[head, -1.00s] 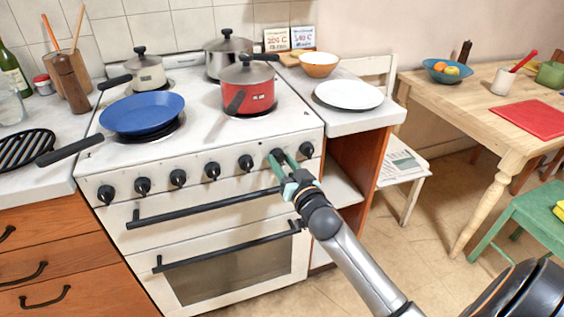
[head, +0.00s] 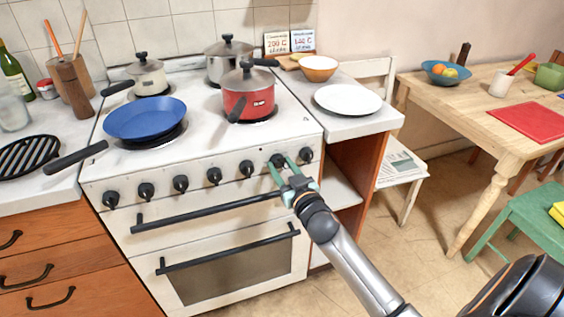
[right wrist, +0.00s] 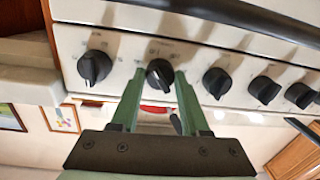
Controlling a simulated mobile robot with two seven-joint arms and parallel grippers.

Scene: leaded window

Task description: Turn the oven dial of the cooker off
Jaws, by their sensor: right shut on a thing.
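The white cooker (head: 200,172) has a row of several black dials along its front panel. My right gripper (head: 279,166) is at the second dial from the right (head: 278,160), its two green fingers on either side of the knob. In the right wrist view, that dial (right wrist: 160,74) sits between the fingertips, and my right gripper (right wrist: 158,85) is shut on it. The neighbouring end dial (right wrist: 95,67) is free to its left there. The small markings around the dials are too blurred to read, so I cannot tell its setting. My left gripper is out of view.
Below the dials are two black bar handles (head: 205,211) and the oven window (head: 233,272). A red pot (head: 250,103), a blue pan (head: 145,117) and other pots stand on the hob. A side counter with a white plate (head: 347,99) adjoins on the right.

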